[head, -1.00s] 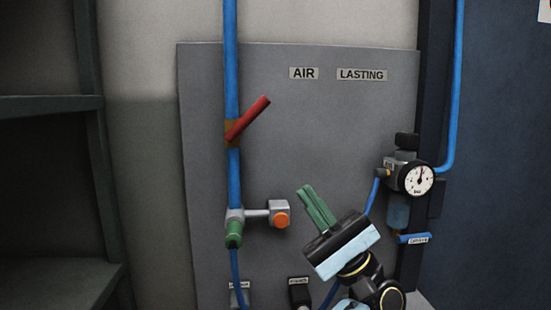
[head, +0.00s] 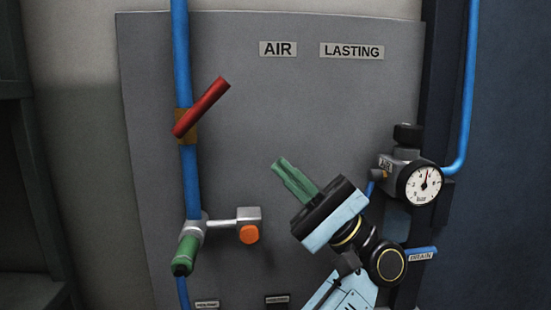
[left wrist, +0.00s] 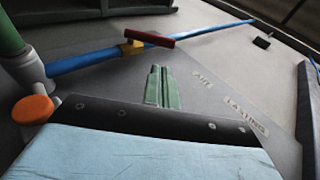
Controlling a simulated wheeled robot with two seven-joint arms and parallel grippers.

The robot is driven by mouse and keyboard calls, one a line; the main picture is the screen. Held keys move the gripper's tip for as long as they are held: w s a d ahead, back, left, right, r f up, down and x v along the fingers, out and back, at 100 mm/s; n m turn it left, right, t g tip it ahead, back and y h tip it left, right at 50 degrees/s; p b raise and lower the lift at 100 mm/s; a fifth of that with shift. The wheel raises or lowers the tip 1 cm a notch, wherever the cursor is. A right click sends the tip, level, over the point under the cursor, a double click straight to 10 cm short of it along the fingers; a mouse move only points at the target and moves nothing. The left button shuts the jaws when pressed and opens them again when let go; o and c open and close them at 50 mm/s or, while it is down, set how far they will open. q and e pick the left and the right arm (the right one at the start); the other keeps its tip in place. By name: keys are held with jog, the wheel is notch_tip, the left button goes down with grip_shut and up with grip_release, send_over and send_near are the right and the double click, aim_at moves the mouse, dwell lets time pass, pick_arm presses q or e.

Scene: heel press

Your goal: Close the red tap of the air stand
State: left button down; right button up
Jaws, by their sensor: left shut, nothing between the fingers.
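The red tap (head: 202,107) is a red lever on a brass body (head: 187,127) on the vertical blue pipe (head: 182,60). The lever slants up to the right, at an angle to the pipe. In the left wrist view the red lever (left wrist: 149,38) shows beyond the fingertips, across the blue pipe (left wrist: 85,62). My left gripper (head: 281,168) has green fingers, shut and empty, pointing up and left. It is below and right of the lever, apart from it. Its fingers also show in the left wrist view (left wrist: 160,76). My right gripper is in neither view.
An orange knob (head: 249,234) on a metal arm and a green fitting (head: 186,254) sit below the tap. A pressure gauge (head: 424,183) with a regulator stands at right. The grey panel (head: 290,110) between lever and gauge is clear. A dark shelf stands at far left.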

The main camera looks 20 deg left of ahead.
aim_at(200, 108)
pick_arm(q)
jog(key=x, duration=1.2)
jog(key=shift+a, duration=0.1)
